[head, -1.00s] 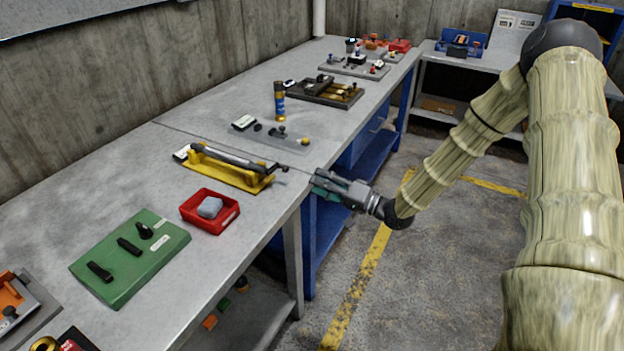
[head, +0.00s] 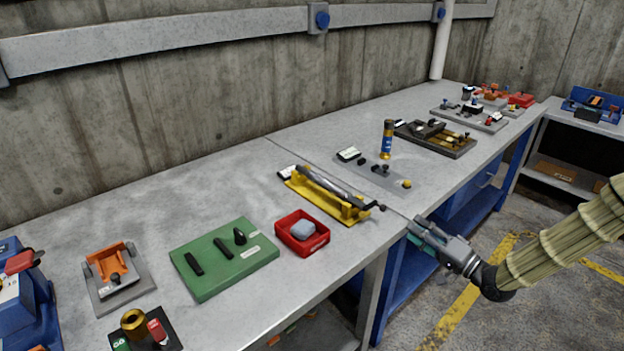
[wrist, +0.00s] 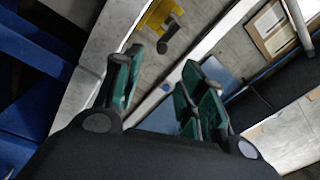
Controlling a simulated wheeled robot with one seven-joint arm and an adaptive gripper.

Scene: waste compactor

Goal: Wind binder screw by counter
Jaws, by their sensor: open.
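A yellow fixture (head: 352,215) with a long dark rod lying along it sits near the front edge of the bench. I take this for the binder screw; a small dark knob (head: 381,207) sticks out at its right end. In the wrist view the yellow part (wrist: 158,14) and a dark knob-like end (wrist: 176,32) show beyond the fingers. My gripper (head: 414,228) is just right of the knob, beyond the bench edge, apart from it. In the wrist view my gripper (wrist: 158,85) has its green-padded fingers spread with nothing between them. No counter readout is legible.
A red tray (head: 316,243) with a grey-blue block and a green board (head: 220,283) lie to the left. A grey plate (head: 372,181) and a blue-and-gold can (head: 387,140) stand behind. The bench edge runs beside my gripper; open floor lies right.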

